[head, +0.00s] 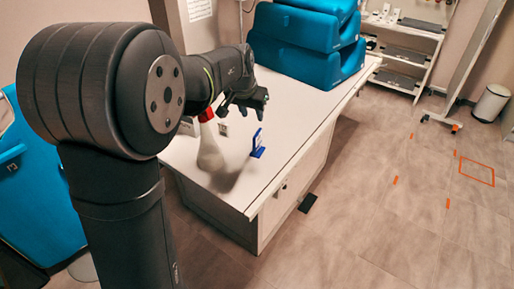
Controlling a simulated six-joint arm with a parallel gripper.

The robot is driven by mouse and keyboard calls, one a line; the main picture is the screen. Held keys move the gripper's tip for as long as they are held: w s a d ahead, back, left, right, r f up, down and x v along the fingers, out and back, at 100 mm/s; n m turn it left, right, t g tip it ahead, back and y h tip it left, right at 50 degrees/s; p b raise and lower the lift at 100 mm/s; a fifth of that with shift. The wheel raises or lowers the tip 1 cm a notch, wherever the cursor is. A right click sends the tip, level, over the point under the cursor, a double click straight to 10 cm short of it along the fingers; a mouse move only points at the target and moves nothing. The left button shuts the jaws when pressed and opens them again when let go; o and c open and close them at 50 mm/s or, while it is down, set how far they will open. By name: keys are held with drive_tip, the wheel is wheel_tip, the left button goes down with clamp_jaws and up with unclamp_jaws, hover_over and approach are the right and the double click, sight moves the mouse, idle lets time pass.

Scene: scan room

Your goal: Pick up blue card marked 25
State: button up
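A small blue upright piece (257,143), which looks like the blue card, stands on the white counter top (225,190) near its right edge. Its marking is too small to read. My gripper (243,110) is dark and hangs over the counter, above and slightly left of the blue piece in the picture. The two appear apart. The fingers are small and dark here, so I cannot tell whether they are open or shut. No held object shows.
A white spray bottle (209,154) with a red top stands left of the blue piece. A small pale item (223,129) is behind them. Large blue padded blocks (305,45) fill the counter's back. Open floor (370,200) lies right, with a shelf rack (408,50) beyond.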

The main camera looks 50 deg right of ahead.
sight(257, 141)
drive_tip(key=x, duration=1.1)
drive_tip(key=shift+d+f, duration=0.1)
drive_tip(key=shift+f, duration=0.2)
drive_tip(key=x, duration=0.4)
drive_tip(key=shift+w+a+f, duration=0.2)
drive_tip(key=shift+a+f, duration=0.05)
drive_tip(key=shift+a, duration=0.1)
drive_tip(key=shift+d+f, duration=0.25)
drive_tip(key=shift+f, duration=0.25)
clamp_jaws()
